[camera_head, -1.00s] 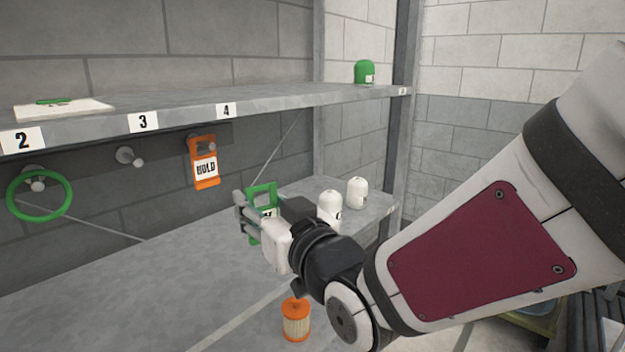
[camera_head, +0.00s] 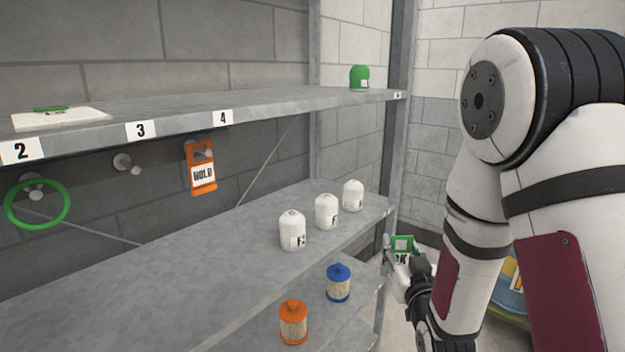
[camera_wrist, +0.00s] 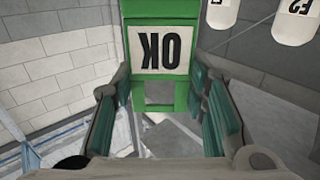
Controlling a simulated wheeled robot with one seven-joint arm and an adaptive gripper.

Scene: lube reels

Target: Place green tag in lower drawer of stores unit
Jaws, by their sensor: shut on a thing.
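The green tag (camera_head: 403,243) with a white "OK" label is held in my gripper (camera_head: 394,258), just right of the shelf's right edge in the head view. In the wrist view the green tag (camera_wrist: 161,12) fills the upper middle, its label upside down. The two finger pads of my gripper (camera_wrist: 163,90) stand on either side of its lower frame. No drawer of the stores unit can be made out in either view.
The middle shelf (camera_head: 190,270) bears several white canisters (camera_head: 292,232). Orange (camera_head: 293,322) and blue (camera_head: 338,283) filters stand lower down. An orange HOLD tag (camera_head: 202,185) and a green ring (camera_head: 10,205) hang on hooks. A blue and yellow object (camera_head: 512,285) is partly hidden behind my arm.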

